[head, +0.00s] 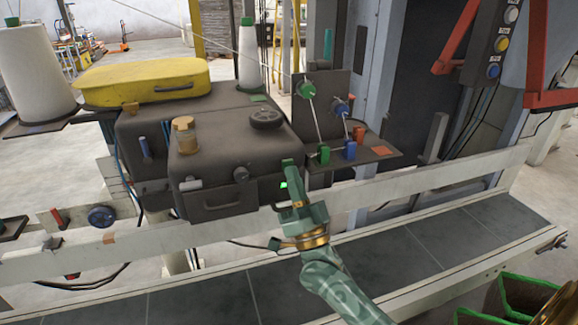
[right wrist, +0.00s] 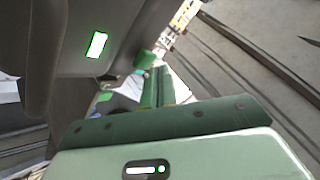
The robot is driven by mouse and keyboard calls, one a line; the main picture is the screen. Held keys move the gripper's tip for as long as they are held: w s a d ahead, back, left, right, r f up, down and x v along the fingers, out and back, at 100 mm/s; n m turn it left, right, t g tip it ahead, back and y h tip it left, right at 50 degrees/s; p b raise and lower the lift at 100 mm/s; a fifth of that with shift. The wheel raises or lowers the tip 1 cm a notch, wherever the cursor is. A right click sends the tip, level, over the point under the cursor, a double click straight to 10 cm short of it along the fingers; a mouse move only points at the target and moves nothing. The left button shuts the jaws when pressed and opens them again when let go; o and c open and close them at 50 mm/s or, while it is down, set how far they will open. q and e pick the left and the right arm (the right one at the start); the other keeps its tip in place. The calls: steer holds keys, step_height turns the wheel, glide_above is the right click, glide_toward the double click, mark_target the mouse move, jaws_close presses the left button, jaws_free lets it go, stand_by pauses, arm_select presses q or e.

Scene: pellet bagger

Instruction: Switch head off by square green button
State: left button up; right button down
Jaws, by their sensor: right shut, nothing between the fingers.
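The sewing head is a dark grey boxy machine (head: 215,176) in the middle of the head view. Its square green button (head: 284,184) glows on the lower right of its front. In the right wrist view the button (right wrist: 96,45) shows as a bright white patch with a green rim on the dark housing. My right gripper (head: 288,164) is shut and empty, its fingers pointing up just right of the button. In the right wrist view its green fingers (right wrist: 158,86) lie right of and below the button, seemingly apart from it. My left gripper is out of view.
A pale rail (head: 415,180) and a dark conveyor belt (head: 370,250) run below the machine. A bracket with green and blue thread tensioners (head: 325,154) stands right of the gripper. A yellow cover (head: 140,82) and white thread cones (head: 248,68) sit behind.

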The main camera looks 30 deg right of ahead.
steer(key=shift+w+d, duration=0.15)
steer(key=shift+w, duration=0.35)
stand_by(0.8)
steer(key=shift+s, duration=0.1)
steer(key=shift+s+a+p, duration=0.25)
steer(key=shift+s+p, duration=0.15)
steer(key=shift+s, duration=0.4)
steer(key=s+a+p, duration=0.1)
steer(key=s+p, duration=0.1)
steer(key=s, duration=0.4)
steer(key=shift+a+p, duration=0.2)
steer(key=shift+p, duration=0.15)
stand_by(1.7)
